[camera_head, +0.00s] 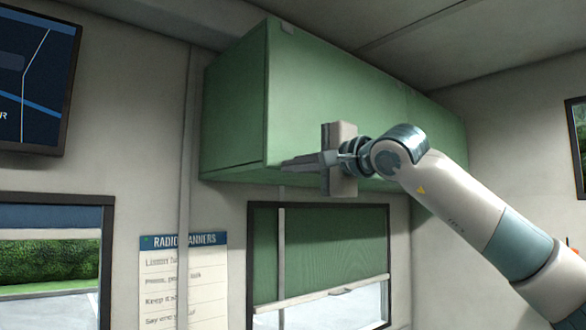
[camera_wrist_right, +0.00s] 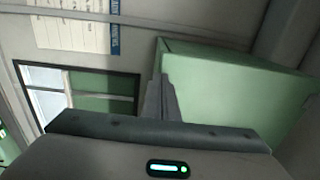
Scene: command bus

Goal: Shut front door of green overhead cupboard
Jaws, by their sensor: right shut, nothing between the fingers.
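The green overhead cupboard (camera_head: 232,115) hangs high on the wall in the middle of the head view. Its green front door (camera_head: 330,90) appears roughly in line with the cupboard body; any small gap is hard to tell. My right gripper (camera_head: 285,163) is shut and empty, its fingers pointing left along the door's lower edge. The gripper hides part of that edge, and I cannot tell whether it touches the door. In the right wrist view the shut fingers (camera_wrist_right: 165,100) lie beside the green cupboard surface (camera_wrist_right: 235,95). My left gripper is not in view.
Below the cupboard is a window with a green blind (camera_head: 335,255). A paper sign (camera_head: 180,280) hangs on the wall left of it. A dark screen (camera_head: 35,80) is at the upper left. The ceiling (camera_head: 400,30) is close above the cupboard.

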